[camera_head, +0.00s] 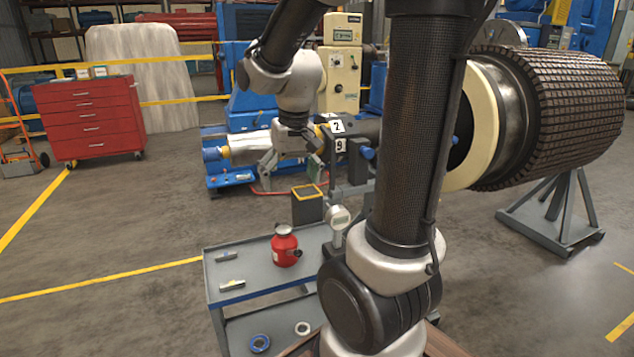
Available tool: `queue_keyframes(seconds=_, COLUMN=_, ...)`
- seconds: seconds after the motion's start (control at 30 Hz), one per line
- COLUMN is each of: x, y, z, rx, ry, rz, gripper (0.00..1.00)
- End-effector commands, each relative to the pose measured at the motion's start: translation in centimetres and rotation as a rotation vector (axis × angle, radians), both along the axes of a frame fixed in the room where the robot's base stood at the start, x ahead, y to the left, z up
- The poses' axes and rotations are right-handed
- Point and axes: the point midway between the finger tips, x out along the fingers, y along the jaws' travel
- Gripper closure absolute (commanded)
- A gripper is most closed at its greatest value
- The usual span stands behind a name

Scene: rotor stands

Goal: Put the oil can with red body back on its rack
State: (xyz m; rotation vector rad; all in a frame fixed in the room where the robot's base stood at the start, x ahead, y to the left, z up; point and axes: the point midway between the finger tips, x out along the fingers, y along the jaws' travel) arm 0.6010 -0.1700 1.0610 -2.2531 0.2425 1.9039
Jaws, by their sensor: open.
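The oil can with red body (285,248) stands upright on the top of the grey cart (225,262). It has a silvery-grey top and a dark part on its right side. My gripper (316,143) is at the end of my bent arm, above and behind the can in the picture, well apart from it. The gripper is open and holds nothing that I can see; its fingers are small and blend with the dark machinery behind. A dark box with a yellow rim (308,191) stands just behind the cart; I cannot tell whether it is the can's rack.
Small metal parts (231,285) lie on the cart's left side. A round gauge (339,217) stands by its right end, near my arm. Rings (259,343) lie on the lower shelf. A large rotor (560,115) on stands fills the right. Floor to the left is clear before a red cabinet (90,117).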

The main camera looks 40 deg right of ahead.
Motion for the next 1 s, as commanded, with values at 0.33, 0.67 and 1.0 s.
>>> queue_keyframes(seconds=0.33, x=-12.1, y=1.9, z=5.9, rx=-0.046, ry=-0.179, rz=0.199, gripper=0.09)
queue_keyframes(seconds=0.67, x=-14.2, y=2.1, z=6.0, rx=-0.057, ry=-0.206, rz=0.237, gripper=0.09)
queue_keyframes(seconds=1.0, x=-14.2, y=2.1, z=6.0, rx=-0.057, ry=-0.206, rz=0.235, gripper=0.09)
